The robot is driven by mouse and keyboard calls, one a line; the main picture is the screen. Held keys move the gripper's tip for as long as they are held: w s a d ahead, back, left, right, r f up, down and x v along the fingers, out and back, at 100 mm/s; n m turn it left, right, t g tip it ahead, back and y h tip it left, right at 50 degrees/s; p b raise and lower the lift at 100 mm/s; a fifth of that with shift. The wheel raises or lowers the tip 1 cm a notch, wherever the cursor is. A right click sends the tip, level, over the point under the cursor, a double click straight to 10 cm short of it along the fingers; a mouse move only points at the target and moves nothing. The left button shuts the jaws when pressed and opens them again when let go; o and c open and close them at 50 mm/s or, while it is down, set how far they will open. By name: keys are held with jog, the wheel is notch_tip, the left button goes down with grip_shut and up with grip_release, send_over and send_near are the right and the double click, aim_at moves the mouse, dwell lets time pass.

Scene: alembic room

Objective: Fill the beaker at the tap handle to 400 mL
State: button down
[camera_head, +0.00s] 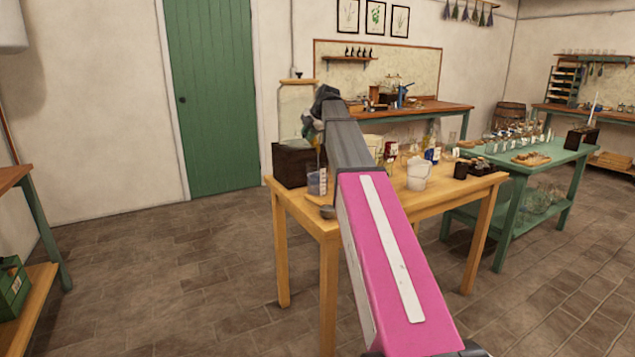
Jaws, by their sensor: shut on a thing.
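A large clear glass jar (296,102) stands on a dark box (291,164) at the left end of the wooden table. A clear beaker with pale markings (317,183) stands upright beside the box, below my gripper. The level in it is too small to read. My gripper (311,130) is at the lower right side of the jar, above the beaker and apart from it. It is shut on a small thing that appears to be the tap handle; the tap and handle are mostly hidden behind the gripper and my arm.
The wooden table (292,205) also holds a white jug (418,174), bottles and dark small containers at its right. A green table (520,160) with glassware stands behind at right. A green door (213,95) is at the back left. The floor at left is clear.

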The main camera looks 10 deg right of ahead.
dwell(0.6)
jog(key=shift+w+a+m+t+h, duration=0.1)
jog(key=shift+w+m+t+h, duration=0.2)
jog(key=shift+m, duration=0.35)
jog(key=shift+w+a+m+h, duration=0.1)
jog(key=shift+m+h, duration=0.3)
jog(key=shift+m, duration=0.25)
jog(key=shift+a+m, duration=0.1)
jog(key=shift+m, duration=0.2)
jog(key=shift+w+m+h, duration=0.2)
jog(key=shift+m+h, duration=0.3)
jog(key=shift+m, duration=0.1)
jog(key=shift+w, duration=0.1)
jog(key=shift+c, duration=2.3)
grip_release()
jog(key=shift+a, duration=0.1)
